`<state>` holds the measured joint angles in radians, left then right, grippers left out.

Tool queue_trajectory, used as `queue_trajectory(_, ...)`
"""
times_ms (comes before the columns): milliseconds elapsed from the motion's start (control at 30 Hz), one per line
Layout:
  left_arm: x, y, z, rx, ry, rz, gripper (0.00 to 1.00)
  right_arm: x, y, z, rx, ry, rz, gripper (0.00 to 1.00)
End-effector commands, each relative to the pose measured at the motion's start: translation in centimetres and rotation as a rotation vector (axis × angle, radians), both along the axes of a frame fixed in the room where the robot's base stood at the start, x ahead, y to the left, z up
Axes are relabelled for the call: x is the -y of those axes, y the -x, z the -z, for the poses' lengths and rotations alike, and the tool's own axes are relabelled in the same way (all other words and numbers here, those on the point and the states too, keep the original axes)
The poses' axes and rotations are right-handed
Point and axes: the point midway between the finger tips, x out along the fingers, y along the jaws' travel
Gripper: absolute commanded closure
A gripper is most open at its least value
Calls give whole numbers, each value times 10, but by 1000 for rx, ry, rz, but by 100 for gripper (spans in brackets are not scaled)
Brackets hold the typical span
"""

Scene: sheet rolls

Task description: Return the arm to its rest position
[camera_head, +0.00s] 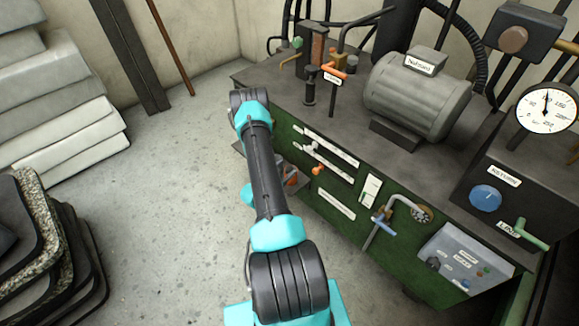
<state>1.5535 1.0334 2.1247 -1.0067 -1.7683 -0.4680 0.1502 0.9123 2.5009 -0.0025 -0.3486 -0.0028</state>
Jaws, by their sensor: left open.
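My left arm, black with turquoise joints, reaches up from the bottom middle in the head view and bends down at its far elbow. My left gripper (291,178) is low beside the front of the green machine (340,205), mostly hidden behind my own forearm. Only a small part of it shows, and I see nothing held in it. It is open. I cannot tell whether it touches the machine. My right gripper is out of view.
The machine carries a grey motor (418,95), a round gauge (546,107), an orange-handled valve (333,69) and a bent pipe handle (405,205). Pale stacked slabs (55,110) and dark rolled sheets (45,240) lie at left. Bare concrete floor (160,190) lies between them and my arm.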

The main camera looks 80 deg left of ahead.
Motion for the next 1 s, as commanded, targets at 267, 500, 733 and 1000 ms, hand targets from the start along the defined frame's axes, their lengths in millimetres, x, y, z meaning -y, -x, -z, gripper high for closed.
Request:
queue_trajectory(267, 0, 0, 0, 0, 0, 0, 39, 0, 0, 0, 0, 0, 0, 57)
queue_trajectory(500, 1, -3, 1, -2, 5, 4, 39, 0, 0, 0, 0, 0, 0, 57)
queue_trajectory(733, 19, -53, 10, -52, 90, 61, 39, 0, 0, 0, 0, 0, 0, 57)
queue_trajectory(1000, 79, -149, 30, -193, 293, 185, 39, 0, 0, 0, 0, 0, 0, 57)
